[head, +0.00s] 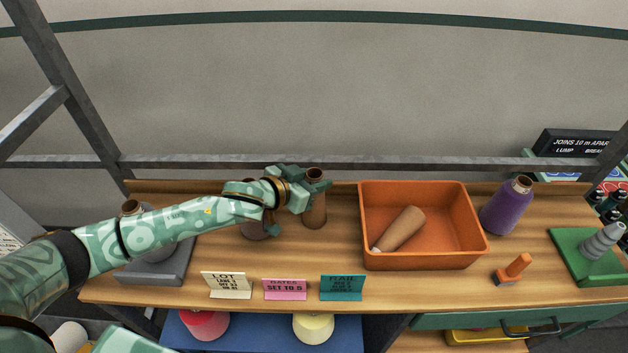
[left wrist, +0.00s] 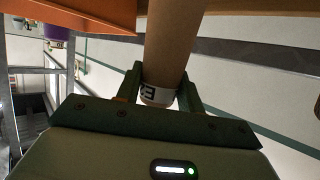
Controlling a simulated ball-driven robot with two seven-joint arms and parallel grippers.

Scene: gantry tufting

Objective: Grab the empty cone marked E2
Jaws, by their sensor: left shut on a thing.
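My left gripper (head: 316,184) is shut on a brown empty cone (head: 314,212), near its top. The cone stands upright at the back of the wooden bench, left of the orange bin. In the left wrist view the same cone (left wrist: 170,45) sits between the two fingers of the left gripper (left wrist: 160,90). A white label (left wrist: 155,95) with dark characters shows on its end; I cannot read the mark surely. Another brown cone (head: 254,231) stands to the left, partly hidden by my left arm. My right gripper is not in view.
The orange bin (head: 425,262) holds a brown cone lying on its side (head: 401,229). Three cards, LOT (head: 227,286), pink (head: 285,290) and teal (head: 343,288), line the front edge.

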